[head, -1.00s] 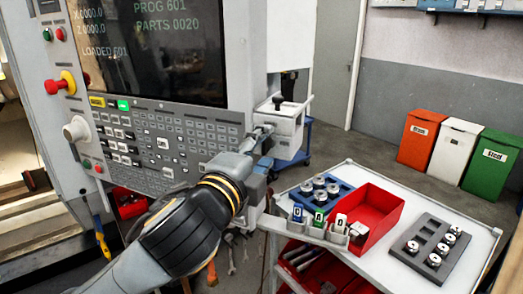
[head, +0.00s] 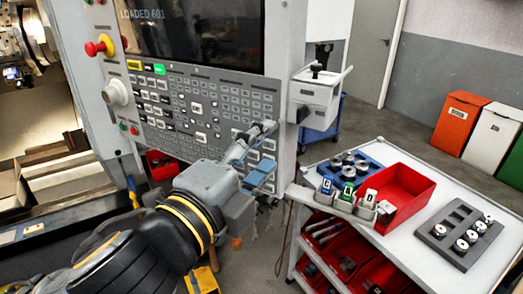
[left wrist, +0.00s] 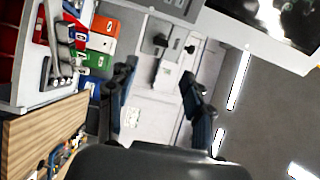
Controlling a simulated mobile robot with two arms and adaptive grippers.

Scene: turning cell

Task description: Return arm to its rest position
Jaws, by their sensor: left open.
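My left arm comes in from the lower left of the head view. Its left gripper (head: 264,150) is open and empty, in front of the lower right part of the machine's control panel (head: 200,108). I cannot tell the exact gap to the keys, and the gripper covers some of them. In the left wrist view, the two dark fingers (left wrist: 160,92) stand well apart with nothing between them. My right gripper is in neither view.
A white cart (head: 455,192) at right bears a red bin (head: 410,180), a grey tray (head: 440,232) with metal parts and small labelled holders. A grey box (head: 318,92) juts out beside the panel. Orange and white bins (head: 493,137) stand behind. Floor shows between machine and cart.

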